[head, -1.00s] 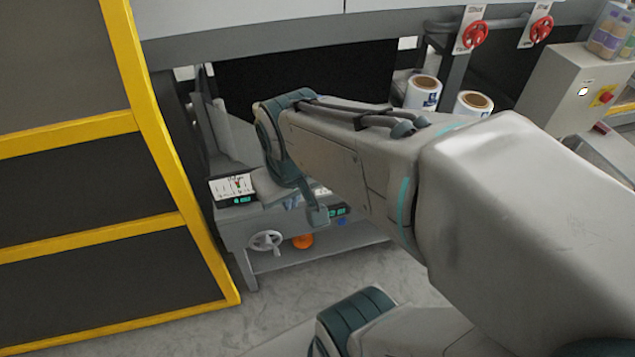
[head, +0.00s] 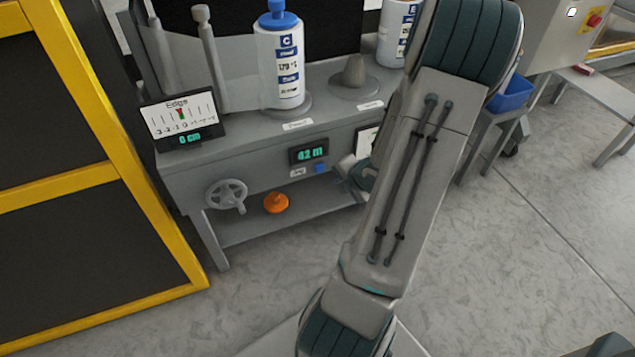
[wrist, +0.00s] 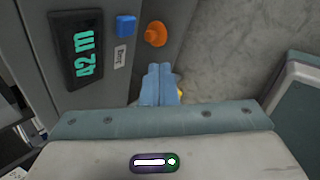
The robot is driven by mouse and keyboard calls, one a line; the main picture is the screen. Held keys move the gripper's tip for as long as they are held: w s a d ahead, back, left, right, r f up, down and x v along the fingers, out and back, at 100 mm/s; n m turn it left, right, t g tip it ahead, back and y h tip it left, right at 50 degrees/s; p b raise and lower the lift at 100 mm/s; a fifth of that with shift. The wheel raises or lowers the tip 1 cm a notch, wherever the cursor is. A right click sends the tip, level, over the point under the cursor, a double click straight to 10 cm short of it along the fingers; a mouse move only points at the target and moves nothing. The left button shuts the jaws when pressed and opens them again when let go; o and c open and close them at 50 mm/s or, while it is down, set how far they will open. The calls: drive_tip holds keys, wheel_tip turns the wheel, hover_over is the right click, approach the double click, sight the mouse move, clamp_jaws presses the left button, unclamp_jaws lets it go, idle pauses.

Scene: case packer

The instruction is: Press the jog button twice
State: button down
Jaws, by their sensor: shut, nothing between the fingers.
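The jog button is a small blue square button (head: 320,168) on the front of the grey machine bench, just below a display reading 42 m (head: 309,153), beside a small white label (head: 297,172). In the wrist view the blue button (wrist: 125,26) is near the top, between the display (wrist: 78,50) and an orange knob (wrist: 155,34). My gripper (wrist: 160,70) is shut and empty, its pale blue fingers together below and right of the button in that view, apart from it. In the head view my arm largely hides the gripper, right of the button.
A handwheel (head: 226,195) and the orange knob (head: 276,203) sit left of and below the button. A yellow-framed guard (head: 115,150) is at left.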

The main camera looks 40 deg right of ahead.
sight(319, 168)
drive_tip(key=f+n, duration=0.1)
drive_tip(key=f+n+t+y+b, duration=0.1)
drive_tip(key=f, duration=0.1)
drive_tip(key=s+f+t+y+b, duration=0.1)
drive_tip(key=f, duration=0.1)
drive_tip(key=shift+s+a+f+n, duration=0.15)
drive_tip(key=shift+f+n, duration=0.1)
drive_tip(key=shift+n, duration=0.15)
drive_tip(key=w+d, duration=0.2)
drive_tip(key=w, duration=0.6)
drive_tip(key=shift+w, duration=0.35)
drive_tip(key=shift+w+p, duration=0.1)
drive_tip(key=shift+p, duration=0.2)
idle(1.3)
drive_tip(key=shift+w+d, duration=0.15)
drive_tip(key=shift+w, duration=0.15)
